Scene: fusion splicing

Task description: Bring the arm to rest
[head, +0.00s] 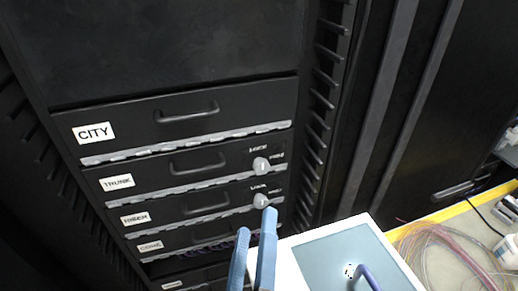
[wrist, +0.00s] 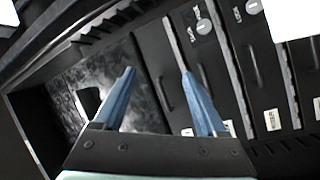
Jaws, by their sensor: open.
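My gripper (head: 256,240) shows at the bottom middle of the head view with its two blue fingers apart and nothing between them. It also shows in the wrist view (wrist: 158,90), where the fingers stand open in front of the rack. The rack holds several black drawers with handles; the top one is labelled CITY (head: 188,117) and the one below it TRUNK (head: 190,169). In the head view the fingertips overlap the lower drawers near a round pale knob (head: 261,201). I cannot tell how far the fingers are from the drawer fronts.
A white-edged box with a grey-blue top (head: 345,262) stands close to the right of the fingers. A bench with a yellow edge (head: 455,210) and loose thin fibres (head: 440,250) lies at the right. A second round knob (head: 261,165) sits on the TRUNK drawer.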

